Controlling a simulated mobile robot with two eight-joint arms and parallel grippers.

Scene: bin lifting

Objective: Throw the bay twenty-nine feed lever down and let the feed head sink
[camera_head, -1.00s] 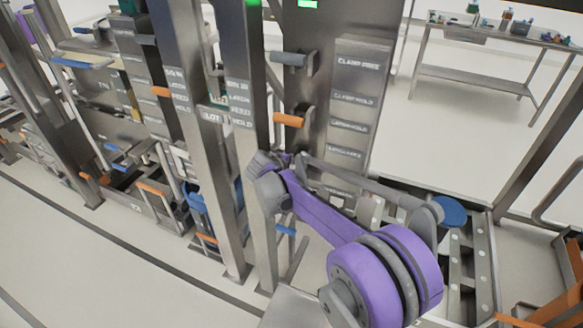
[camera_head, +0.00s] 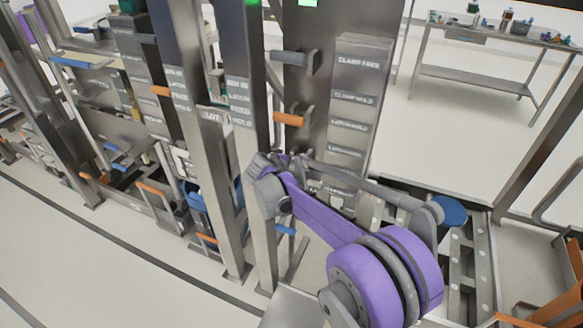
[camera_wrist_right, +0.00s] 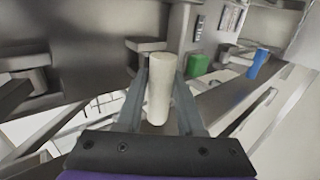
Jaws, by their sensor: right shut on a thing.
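My right arm reaches in from the lower right in the head view, its wrist beside a steel upright and in front of the labelled panel. In the right wrist view my right gripper (camera_wrist_right: 158,105) is shut on a pale cylindrical handle (camera_wrist_right: 158,85), which stands between the two fingers. In the head view the wrist hides this handle and the fingertips. I cannot tell which lever is numbered twenty-nine. The left gripper is not in view.
Steel uprights (camera_head: 190,110) stand close left of the wrist. A green (camera_wrist_right: 197,65) and a blue cylinder (camera_wrist_right: 258,63) sit along the beam in the wrist view. A bench (camera_head: 480,85) stands at the back right. Pale floor at the lower left is open.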

